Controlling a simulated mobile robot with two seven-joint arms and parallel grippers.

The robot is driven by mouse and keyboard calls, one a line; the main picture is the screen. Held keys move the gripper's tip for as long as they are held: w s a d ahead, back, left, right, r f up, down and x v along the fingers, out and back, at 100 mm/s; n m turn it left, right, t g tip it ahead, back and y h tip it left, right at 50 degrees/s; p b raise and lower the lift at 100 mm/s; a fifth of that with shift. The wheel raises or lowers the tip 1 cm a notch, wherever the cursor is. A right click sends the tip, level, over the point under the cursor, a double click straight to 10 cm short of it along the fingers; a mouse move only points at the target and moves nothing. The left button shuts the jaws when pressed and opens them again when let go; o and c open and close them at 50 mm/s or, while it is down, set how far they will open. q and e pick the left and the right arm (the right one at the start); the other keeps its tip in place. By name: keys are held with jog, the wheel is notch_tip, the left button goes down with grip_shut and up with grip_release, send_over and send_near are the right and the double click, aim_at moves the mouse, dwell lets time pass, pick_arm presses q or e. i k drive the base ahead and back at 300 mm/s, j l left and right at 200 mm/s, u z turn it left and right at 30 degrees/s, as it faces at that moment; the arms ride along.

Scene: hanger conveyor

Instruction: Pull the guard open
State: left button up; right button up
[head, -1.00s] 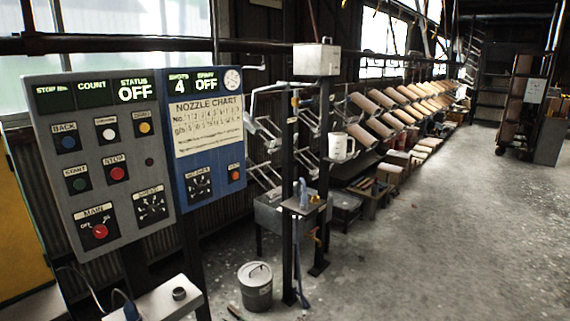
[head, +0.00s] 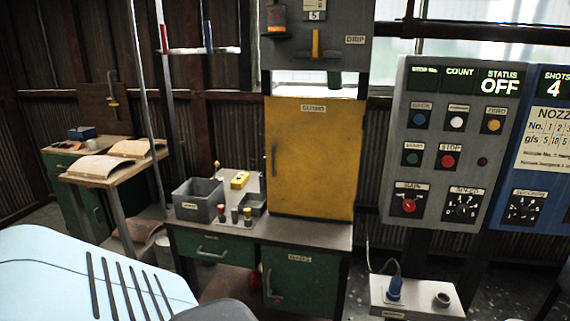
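A tall yellow panel (head: 325,160) stands upright at the back of a green workbench, in the middle of the head view. A small label at its top seems to read "GUARD", though the text is blurred. A dark vertical handle (head: 274,150) is near its left edge. The panel looks closed, and what is behind it is hidden. Neither of my grippers is in view. A light blue part of my own body fills the lower left corner, well apart from the panel.
The workbench (head: 240,228) holds a grey bin (head: 198,199) and small knobbed items left of the panel. A control panel (head: 450,150) showing OFF stands to the right, above a white box (head: 418,296). A wooden desk (head: 110,165) with open books is at left.

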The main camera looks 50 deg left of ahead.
aim_at(314, 144)
jog(key=u, duration=1.5)
